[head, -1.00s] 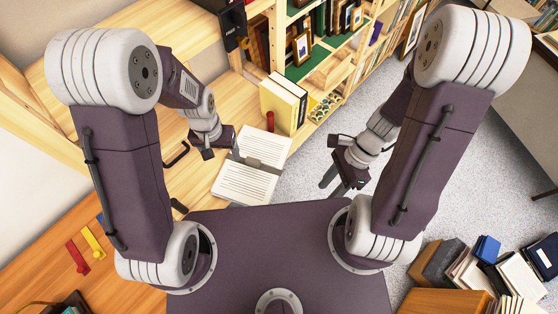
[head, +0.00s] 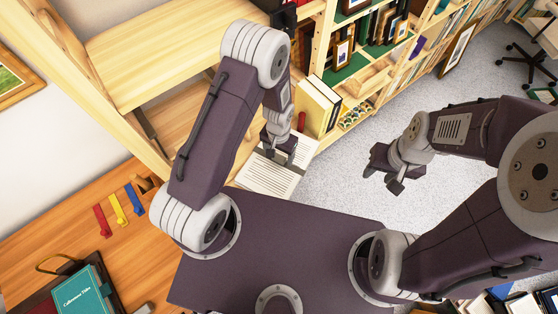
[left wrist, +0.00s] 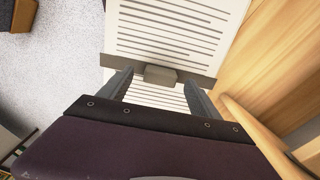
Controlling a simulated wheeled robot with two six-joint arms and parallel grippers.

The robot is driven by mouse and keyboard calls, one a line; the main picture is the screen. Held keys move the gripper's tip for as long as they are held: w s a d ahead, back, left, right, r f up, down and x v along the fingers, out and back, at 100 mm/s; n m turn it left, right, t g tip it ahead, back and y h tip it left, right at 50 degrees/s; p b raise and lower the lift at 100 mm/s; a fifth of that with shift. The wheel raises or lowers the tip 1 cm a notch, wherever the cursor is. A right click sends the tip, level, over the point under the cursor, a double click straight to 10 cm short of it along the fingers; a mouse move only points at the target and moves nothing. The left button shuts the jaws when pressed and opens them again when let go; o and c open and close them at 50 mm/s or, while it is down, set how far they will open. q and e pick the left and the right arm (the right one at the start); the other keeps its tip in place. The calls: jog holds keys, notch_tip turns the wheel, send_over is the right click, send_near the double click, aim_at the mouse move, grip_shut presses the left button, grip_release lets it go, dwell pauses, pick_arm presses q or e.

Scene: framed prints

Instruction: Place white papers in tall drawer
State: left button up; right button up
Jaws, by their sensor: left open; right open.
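White papers (head: 268,182) with printed lines lie beside the light wooden unit in the head view. In the left wrist view the papers (left wrist: 175,25) are crossed by a grey band with a small grey block (left wrist: 160,75) in its middle. My left gripper (head: 280,153) is over the papers and hides part of them. In the left wrist view its open fingers (left wrist: 158,86) stand on either side of the block; I cannot tell whether they touch it. My right gripper (head: 382,180) is open and empty above the grey floor. I cannot clearly make out a tall drawer.
Yellow-spined books (head: 318,107) and a red cylinder (head: 301,121) stand just beyond the papers. A bookshelf (head: 365,70) with framed prints runs along the back. A wooden desk (head: 75,215) holds coloured tags and a teal book (head: 80,300). The carpet (head: 345,180) around my right gripper is clear.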

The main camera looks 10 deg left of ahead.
pick_arm(q)
notch_tip(320, 180, down, 3)
jog(key=shift+w+r, duration=0.1)
jog(key=shift+r, duration=0.15)
grip_shut()
